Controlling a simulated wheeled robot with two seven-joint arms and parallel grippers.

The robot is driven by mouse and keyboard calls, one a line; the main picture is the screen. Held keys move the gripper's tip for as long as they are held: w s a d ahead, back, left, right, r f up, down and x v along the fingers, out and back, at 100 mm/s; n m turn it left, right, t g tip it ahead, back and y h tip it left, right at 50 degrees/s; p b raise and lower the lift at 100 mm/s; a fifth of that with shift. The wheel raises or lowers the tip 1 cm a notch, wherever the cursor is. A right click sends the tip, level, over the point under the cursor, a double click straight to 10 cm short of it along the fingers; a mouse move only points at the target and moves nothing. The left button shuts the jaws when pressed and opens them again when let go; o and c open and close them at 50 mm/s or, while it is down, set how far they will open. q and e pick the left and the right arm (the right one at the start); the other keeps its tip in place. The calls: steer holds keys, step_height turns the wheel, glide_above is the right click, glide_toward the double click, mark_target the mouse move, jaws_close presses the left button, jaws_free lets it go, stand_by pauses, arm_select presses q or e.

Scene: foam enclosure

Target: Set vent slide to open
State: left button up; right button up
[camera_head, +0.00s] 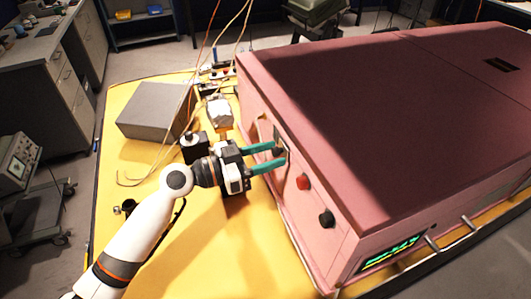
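The pink foam enclosure (330,215) stands on the yellow table, its long side panel facing the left arm. The vent slide (288,157) seems to be the small dark fitting on that panel, mostly hidden behind my fingers, so its setting cannot be told. My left gripper (276,155) reaches in from the left. Its two teal fingers are apart, with their tips at the fitting. A small dark part shows between the tips; whether they touch it cannot be told. My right gripper is not in view.
A red knob (303,181) and a black knob (326,218) stick out of the panel right of the fingers. A grey box (155,110), small devices and loose cables lie on the yellow table (215,260) behind the arm.

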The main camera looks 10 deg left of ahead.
arm_select(q)
steer(key=shift+a, duration=0.1)
steer(key=shift+a+f, duration=0.1)
steer(key=shift+a, duration=0.1)
steer(key=b+v, duration=0.6)
steer(key=v, duration=0.5)
steer(key=shift+s, duration=0.3)
steer(key=shift+a, duration=0.2)
